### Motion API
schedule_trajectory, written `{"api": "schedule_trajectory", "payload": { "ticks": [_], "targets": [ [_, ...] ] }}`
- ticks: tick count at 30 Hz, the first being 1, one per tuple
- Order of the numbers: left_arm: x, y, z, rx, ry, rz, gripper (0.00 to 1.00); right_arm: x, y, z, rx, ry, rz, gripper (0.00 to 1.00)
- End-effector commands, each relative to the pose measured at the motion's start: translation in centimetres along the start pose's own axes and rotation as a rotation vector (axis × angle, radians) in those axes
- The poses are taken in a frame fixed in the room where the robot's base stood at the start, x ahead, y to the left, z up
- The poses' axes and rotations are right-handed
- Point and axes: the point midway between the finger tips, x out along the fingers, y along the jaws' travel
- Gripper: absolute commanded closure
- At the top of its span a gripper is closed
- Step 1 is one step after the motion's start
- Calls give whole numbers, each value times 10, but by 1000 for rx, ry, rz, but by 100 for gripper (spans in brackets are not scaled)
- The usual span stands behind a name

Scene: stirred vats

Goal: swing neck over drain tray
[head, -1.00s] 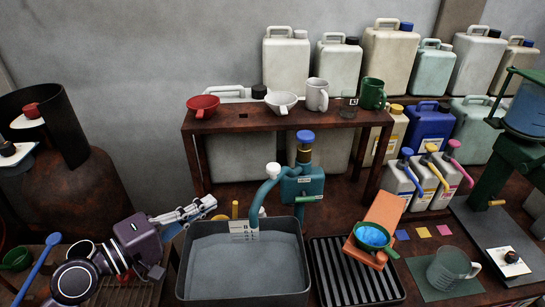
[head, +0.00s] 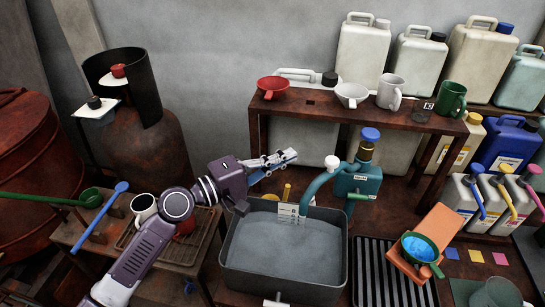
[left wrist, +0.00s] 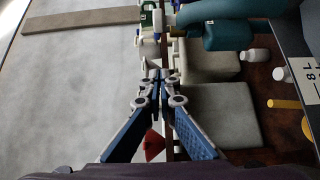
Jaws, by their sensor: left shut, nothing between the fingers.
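The teal neck (head: 315,186) curves from a teal valve body (head: 357,182) with a blue knob. Its lower end is over the grey liquid in the dark vat (head: 231,252), left of the body. A white cap sits on its bend. The black ribbed drain tray (head: 385,280) lies right of the vat. My left gripper (head: 292,156) is shut and empty, left of the neck's bend and apart from it in the head view. In the left wrist view its fingertips (left wrist: 161,76) meet, with teal parts (left wrist: 228,30) at the upper right. My right gripper is not in view.
A wooden shelf (head: 310,105) with cups and jugs stands behind the vat.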

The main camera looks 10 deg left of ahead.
Motion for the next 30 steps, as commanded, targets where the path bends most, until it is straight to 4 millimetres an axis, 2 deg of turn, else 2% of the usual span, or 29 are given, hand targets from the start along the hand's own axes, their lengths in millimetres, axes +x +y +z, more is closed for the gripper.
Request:
{"api": "schedule_trajectory", "payload": {
  "ticks": [1,3,6,10,15,30],
  "targets": [
    [12,6,0,-2,0,3,100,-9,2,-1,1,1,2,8],
    [27,5,0,-3,0,2,100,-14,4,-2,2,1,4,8],
    [42,4,6,-2,-3,-1,100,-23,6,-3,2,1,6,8],
    [44,3,24,-3,-2,-2,100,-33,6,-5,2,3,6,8],
    [47,1,36,0,0,-2,100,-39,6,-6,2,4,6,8],
    [48,0,40,1,0,-1,100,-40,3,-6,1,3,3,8]
  ]
}}
